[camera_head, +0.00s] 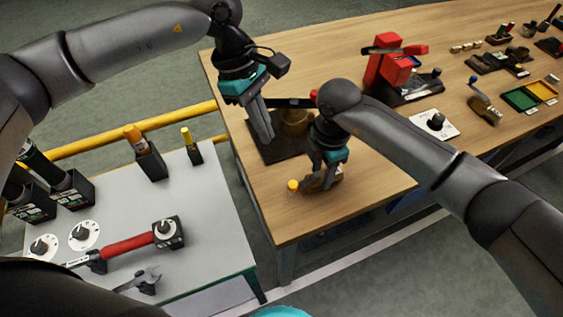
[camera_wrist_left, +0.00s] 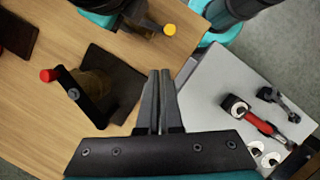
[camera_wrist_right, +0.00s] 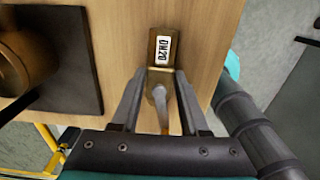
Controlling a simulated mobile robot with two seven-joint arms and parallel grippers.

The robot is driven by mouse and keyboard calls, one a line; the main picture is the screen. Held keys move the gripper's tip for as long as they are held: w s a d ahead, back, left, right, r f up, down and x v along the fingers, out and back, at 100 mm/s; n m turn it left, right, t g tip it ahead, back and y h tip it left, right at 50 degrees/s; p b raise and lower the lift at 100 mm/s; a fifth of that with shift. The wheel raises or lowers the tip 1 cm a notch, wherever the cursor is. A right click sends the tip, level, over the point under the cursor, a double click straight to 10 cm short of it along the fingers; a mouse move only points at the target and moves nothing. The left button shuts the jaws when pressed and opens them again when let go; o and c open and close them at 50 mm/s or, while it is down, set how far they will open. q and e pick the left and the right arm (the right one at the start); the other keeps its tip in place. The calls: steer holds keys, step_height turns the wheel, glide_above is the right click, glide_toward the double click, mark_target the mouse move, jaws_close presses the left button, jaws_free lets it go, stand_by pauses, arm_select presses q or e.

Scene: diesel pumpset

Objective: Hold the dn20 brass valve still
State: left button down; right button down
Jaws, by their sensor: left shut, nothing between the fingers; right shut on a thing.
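The brass valve (camera_wrist_right: 163,50), with a white DN20 label and a grey lever, is at the wooden table's near edge. My right gripper (camera_wrist_right: 160,78) is shut on it, one finger on each side of the body. In the head view the valve (camera_head: 318,184) is partly hidden by my right gripper (camera_head: 327,168). A yellow round end (camera_head: 293,185) shows beside it and in the left wrist view (camera_wrist_left: 169,29). My left gripper (camera_head: 264,132) is shut and empty, above the table left of the valve; its fingers meet in the left wrist view (camera_wrist_left: 160,75).
A brass cylinder (camera_head: 293,122) with a black arm and red knob stands on a dark plate (camera_head: 265,150) near the left gripper. A red clamp-like fixture (camera_head: 395,72) is farther back. A grey side table (camera_head: 205,225) holds a red-handled wrench (camera_head: 127,245). Bare wood surrounds the valve.

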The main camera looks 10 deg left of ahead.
mark_target(305, 180)
arm_select(q)
steer(key=d+f+m, duration=0.1)
steer(key=f, duration=0.2)
steer(key=d+f+m+g, duration=0.1)
steer(key=f+m, duration=0.1)
steer(key=s+d+f+m, duration=0.1)
steer(key=f+m, duration=0.1)
steer(key=f, duration=0.1)
steer(key=shift+s+f+g, duration=0.1)
steer(key=shift+f+g, duration=0.2)
steer(key=shift+g, duration=0.1)
steer(key=shift+s+d, duration=0.45)
steer(key=shift+d, duration=0.05)
